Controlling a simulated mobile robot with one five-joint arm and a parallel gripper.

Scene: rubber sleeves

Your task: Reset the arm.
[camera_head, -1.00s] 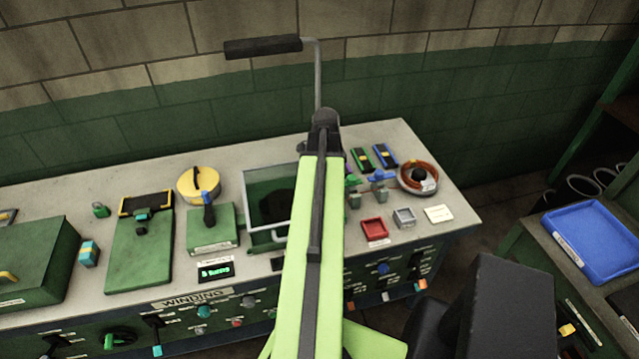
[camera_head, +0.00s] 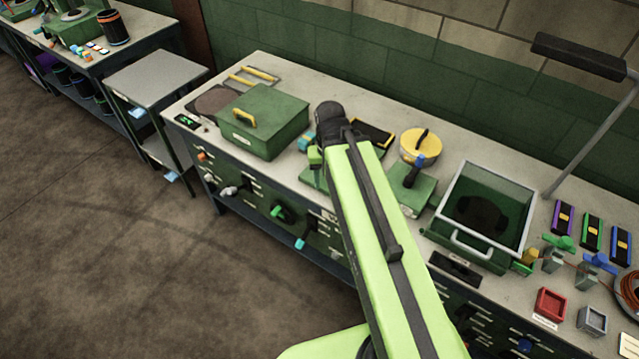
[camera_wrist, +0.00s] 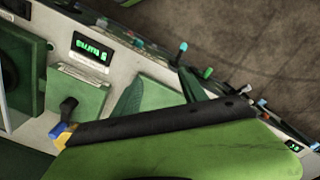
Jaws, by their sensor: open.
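My light green arm (camera_head: 385,240) with its black strip stretches from the bottom of the head view up and left over the bench (camera_head: 440,130). Its dark end joint (camera_head: 332,118) is above the bench, near the large green box (camera_head: 262,120). In the head view the gripper is mostly hidden by the arm's end.
A lamp (camera_head: 580,55) overhangs at upper right. A grey side table (camera_head: 155,75) stands left; the floor (camera_head: 120,250) is clear.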

